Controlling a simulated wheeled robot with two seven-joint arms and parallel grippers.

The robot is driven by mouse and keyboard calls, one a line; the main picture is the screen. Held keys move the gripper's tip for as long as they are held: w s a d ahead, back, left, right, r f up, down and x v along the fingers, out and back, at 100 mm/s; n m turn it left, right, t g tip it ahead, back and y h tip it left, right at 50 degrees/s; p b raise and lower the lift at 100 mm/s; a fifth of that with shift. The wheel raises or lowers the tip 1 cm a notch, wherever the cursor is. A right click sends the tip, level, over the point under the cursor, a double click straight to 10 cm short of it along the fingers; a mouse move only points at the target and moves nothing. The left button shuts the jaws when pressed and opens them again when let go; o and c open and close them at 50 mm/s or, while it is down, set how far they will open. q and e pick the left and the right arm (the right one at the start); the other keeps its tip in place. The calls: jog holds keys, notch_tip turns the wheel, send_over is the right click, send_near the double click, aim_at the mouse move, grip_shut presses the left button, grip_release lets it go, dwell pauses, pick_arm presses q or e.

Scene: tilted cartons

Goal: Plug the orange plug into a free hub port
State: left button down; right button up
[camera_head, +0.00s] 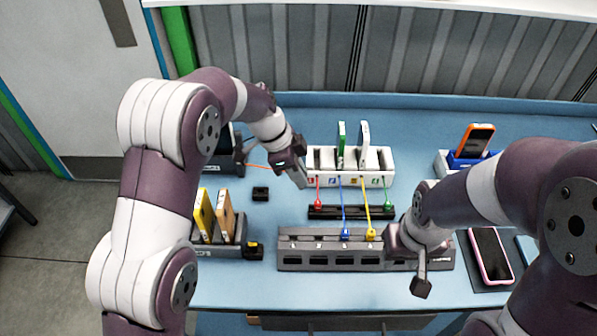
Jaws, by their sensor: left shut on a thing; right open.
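My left gripper (298,178) is shut beside the left end of the white box. A thin orange cable (257,166) runs to it; the orange plug is hidden, apparently between the fingers. The long grey hub (300,262) lies at the front of the table. A blue plug (345,234) and a yellow plug (370,234) sit at its upper row; part of its right end is hidden by my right arm. A red plug (318,204) and a green plug (388,204) are at the black strip (350,213) behind it. My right gripper (421,287) is open and empty, near the hub's front right.
The white box (380,179) with upright cards stands behind the strip. A pink-edged phone (490,255) lies right; an orange phone (476,140) stands in a blue stand.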

pick_arm(q)
jog(key=shift+s+f+b, duration=0.1)
jog(key=shift+s+b, duration=0.3)
pick_arm(e)
jog(key=shift+f+b, duration=2.5)
jog(key=shift+f, duration=0.45)
pick_arm(q)
jog(key=s+a, duration=0.1)
jog(key=s, duration=0.8)
jog(key=shift+s+a, duration=0.3)
pick_arm(e)
jog(key=shift+f, duration=0.1)
jog(key=shift+f+b, duration=0.25)
jog(key=shift+b, duration=0.1)
jog(key=shift+r, duration=0.1)
